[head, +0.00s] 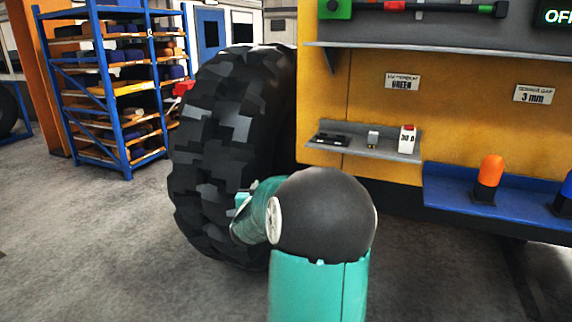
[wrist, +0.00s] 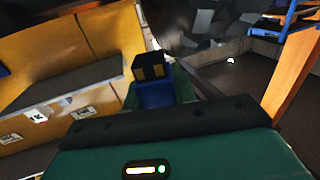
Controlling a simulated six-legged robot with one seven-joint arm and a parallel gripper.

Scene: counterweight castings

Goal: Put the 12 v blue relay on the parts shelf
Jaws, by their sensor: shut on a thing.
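In the wrist view my gripper (wrist: 152,78) is shut on a blue block-like part (wrist: 157,96), which I take for the blue relay. A dark end with tan squares shows just beyond the blue; I cannot tell if it belongs to the part. In the head view my arm hides most of the gripper, and the relay cannot be made out. A small grey shelf (head: 375,150) on the yellow panel holds a flat black item (head: 328,140), a small grey part (head: 373,137) and a white box marked 30 A (head: 407,139). My gripper is left of this shelf, apart from it.
A large black tyre (head: 225,150) stands just behind my arm. A blue shelf (head: 455,190) at right bears an orange-domed lamp (head: 489,172) and a blue one (head: 566,193). A long grey ledge (head: 440,48) runs above. A blue rack (head: 105,90) stands far left.

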